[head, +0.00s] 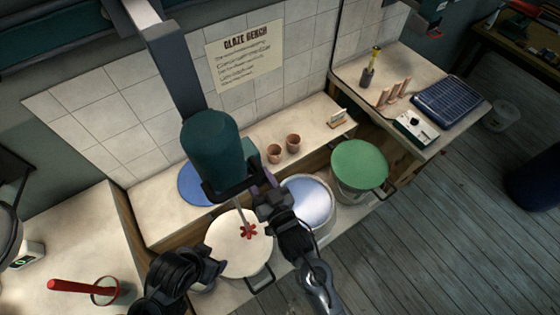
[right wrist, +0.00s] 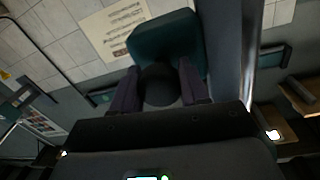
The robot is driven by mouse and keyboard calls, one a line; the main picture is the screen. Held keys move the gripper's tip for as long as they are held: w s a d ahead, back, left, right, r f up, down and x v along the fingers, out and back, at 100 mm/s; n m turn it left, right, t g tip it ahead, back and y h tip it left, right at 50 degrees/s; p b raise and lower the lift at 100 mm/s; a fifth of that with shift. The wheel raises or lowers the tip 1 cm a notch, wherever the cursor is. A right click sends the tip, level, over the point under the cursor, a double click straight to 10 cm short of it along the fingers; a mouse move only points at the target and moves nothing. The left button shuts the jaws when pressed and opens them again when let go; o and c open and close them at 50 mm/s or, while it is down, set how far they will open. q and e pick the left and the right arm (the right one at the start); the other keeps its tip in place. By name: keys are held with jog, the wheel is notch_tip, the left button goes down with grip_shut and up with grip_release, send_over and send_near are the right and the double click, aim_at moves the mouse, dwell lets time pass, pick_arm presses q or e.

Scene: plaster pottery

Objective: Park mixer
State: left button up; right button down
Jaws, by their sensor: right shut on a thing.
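The mixer has a teal motor housing (head: 213,148) on a grey post in front of the tiled wall. Its thin shaft ends in a red impeller (head: 248,232), which shows whole over the cream contents of a bucket (head: 258,281). My right gripper (head: 262,193) is at the dark handle bar below the housing. In the right wrist view its fingers (right wrist: 160,92) are closed around a dark round part of the mixer, with the teal housing (right wrist: 168,40) behind. My left gripper (head: 216,268) is low by the bucket's left side; its jaw opening is not clear.
A blue disc (head: 196,186) and two terracotta cups (head: 293,143) are on the ledge behind. A red-handled tool (head: 82,287) rests in a pot at the left.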

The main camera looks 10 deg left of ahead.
jog(key=shift+s+a, duration=1.4)
jog(key=shift+s, duration=0.1)
jog(key=shift+f, duration=0.1)
jog(key=c, duration=0.6)
grip_release()
jog(key=v, duration=1)
jog(key=shift+s+d, duration=0.25)
jog(key=shift+d, duration=0.05)
jog(key=shift+s, duration=0.1)
